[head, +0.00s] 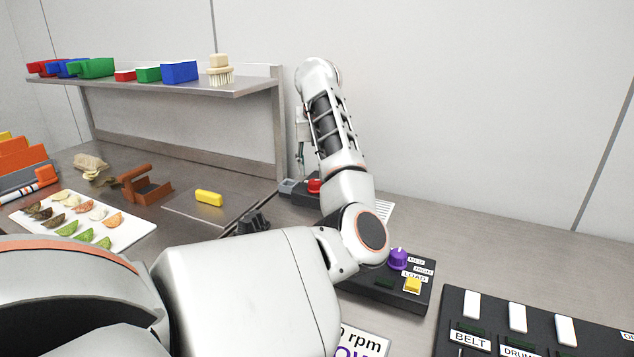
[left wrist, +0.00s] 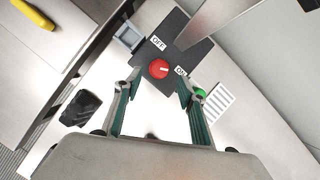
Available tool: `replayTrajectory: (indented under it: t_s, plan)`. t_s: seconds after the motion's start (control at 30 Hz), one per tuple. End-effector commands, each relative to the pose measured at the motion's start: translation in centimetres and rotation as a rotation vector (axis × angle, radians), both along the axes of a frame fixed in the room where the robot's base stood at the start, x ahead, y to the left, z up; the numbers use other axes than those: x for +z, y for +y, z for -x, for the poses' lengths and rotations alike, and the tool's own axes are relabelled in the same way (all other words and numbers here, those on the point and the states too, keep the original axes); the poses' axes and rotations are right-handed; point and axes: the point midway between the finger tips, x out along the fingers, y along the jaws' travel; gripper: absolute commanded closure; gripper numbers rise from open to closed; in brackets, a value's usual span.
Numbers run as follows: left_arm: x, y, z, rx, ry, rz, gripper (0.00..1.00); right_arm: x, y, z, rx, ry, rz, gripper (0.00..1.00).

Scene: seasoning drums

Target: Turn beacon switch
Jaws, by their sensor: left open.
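The switch is a red round knob (left wrist: 159,69) on a dark box (left wrist: 178,28) with OFF and ON labels, seen in the left wrist view. A pale mark on the knob points toward the ON side. In the head view the red knob (head: 314,186) shows at the back of the table, partly hidden by my left arm. My left gripper (left wrist: 160,82) is open, with its green-padded fingers on either side of the knob; contact cannot be told. In the head view the gripper (head: 300,158) is small and mostly hidden. My right gripper is not in view.
A control box with a purple knob (head: 398,258) and yellow button (head: 412,285) stands near my left elbow. A black switch panel (head: 455,310) is at right. A dark object (left wrist: 80,108) lies left of the gripper.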

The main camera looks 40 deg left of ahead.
Motion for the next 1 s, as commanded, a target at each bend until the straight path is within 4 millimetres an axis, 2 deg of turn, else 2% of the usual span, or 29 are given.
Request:
replayTrajectory:
  t_s: [0.03, 0.1, 0.3, 0.7, 0.73, 0.87, 1.0]
  plan:
    - [-1.4, 0.3, -0.2, 0.0, 0.007, -0.001, 0.6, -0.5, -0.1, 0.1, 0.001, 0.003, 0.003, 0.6]
    - [-2.5, 0.7, -0.5, 0.0, 0.009, -0.003, 0.6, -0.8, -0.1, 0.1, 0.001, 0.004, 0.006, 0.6]
    - [-4.6, 1.4, -1.1, 0.002, 0.006, -0.003, 0.6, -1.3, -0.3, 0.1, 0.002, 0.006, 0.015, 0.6]
    - [-5.0, 1.6, -1.3, 0.001, 0.003, -0.004, 0.6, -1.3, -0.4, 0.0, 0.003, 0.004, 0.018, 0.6]
    - [-5.0, 1.6, -1.3, 0.002, 0.003, -0.004, 0.65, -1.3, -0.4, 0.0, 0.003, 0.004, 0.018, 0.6]
    - [-5.0, 1.6, -1.3, 0.002, 0.003, -0.004, 0.98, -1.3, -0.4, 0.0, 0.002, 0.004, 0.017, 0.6]
    - [-5.0, 1.6, -1.3, 0.002, 0.003, -0.004, 0.98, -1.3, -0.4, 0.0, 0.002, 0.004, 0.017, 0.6]
